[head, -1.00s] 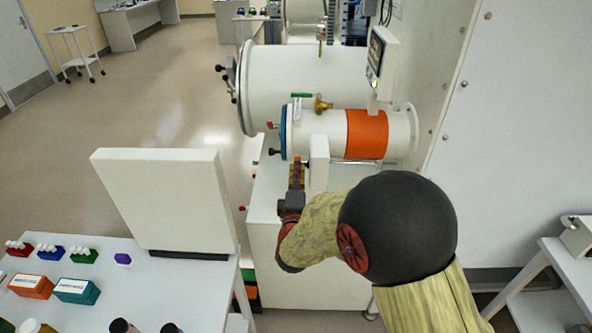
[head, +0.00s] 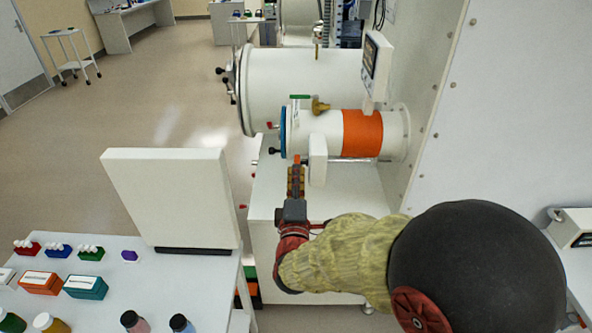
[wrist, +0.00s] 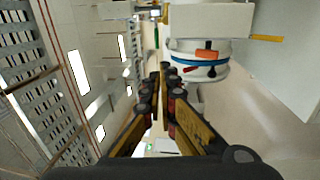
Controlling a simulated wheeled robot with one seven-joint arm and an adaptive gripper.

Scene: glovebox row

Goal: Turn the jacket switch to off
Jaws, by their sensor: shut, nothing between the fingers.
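A small white antechamber cylinder (head: 330,123) with a blue end ring (head: 283,132) wears an orange jacket (head: 362,133). A white upright box (head: 318,160) stands in front of the cylinder, just right of my fingertips. I cannot make out the jacket switch or its setting. My gripper (head: 297,172) is shut and empty, pointing toward the cylinder's lower side, left of the box. I cannot tell whether it touches anything. In the wrist view my fingers (wrist: 162,78) are together, with a blue-banded white cylinder (wrist: 200,62) and an orange part (wrist: 207,56) beyond to the right.
A larger white cylinder (head: 300,90) lies behind the small one. A screen (head: 371,58) stands above the jacket. The glovebox wall (head: 440,110) bounds the right. A white panel (head: 170,200) and a bench (head: 120,295) with racks and bottles stand left.

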